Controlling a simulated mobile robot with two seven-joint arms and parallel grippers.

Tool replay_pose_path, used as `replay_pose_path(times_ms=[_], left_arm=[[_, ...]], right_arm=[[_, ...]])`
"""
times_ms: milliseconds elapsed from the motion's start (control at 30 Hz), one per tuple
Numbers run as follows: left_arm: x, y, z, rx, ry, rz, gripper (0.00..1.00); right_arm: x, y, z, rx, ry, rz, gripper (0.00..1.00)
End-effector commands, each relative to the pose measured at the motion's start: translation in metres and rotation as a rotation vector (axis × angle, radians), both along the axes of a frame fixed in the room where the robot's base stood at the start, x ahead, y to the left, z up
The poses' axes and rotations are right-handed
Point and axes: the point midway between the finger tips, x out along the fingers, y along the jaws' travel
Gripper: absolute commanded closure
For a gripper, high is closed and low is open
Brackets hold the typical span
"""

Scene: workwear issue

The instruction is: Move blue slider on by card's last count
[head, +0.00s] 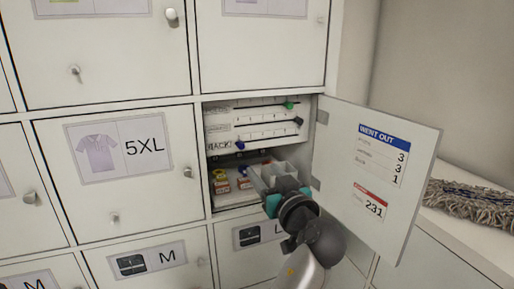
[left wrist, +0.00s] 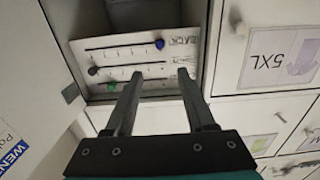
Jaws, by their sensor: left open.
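A white slider panel (head: 256,124) with three slotted tracks sits inside the open locker. The blue slider (head: 240,145) is at the left of the lowest track, next to the label "BACK". It also shows in the left wrist view (left wrist: 159,44), where the panel appears upside down. The card (head: 382,155) on the open door is headed "WENT OUT" and lists 3, 3 and, last, 1. My left gripper (head: 271,173) is in front of the locker opening, below the panel. In the left wrist view its fingers (left wrist: 160,97) are apart with nothing between them. My right gripper is not in view.
A green slider (head: 290,105) and a dark slider (head: 298,121) are at the right of the upper tracks. Small red and yellow items (head: 221,182) lie below the panel. The open door (head: 338,154) stands close right of my left arm.

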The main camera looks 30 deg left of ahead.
Motion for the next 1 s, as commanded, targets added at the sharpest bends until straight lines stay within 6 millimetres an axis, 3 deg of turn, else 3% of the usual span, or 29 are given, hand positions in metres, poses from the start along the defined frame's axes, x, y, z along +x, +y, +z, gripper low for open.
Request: replay_pose_path(times_ms=[700, 1000], left_arm=[[0.081, 0.095, 0.000, 0.004, 0.006, -0.001, 0.45], [0.095, 0.111, -0.001, 0.003, 0.005, -0.003, 0.45]], right_arm=[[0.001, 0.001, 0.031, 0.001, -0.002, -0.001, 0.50], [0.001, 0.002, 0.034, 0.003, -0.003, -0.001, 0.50]])
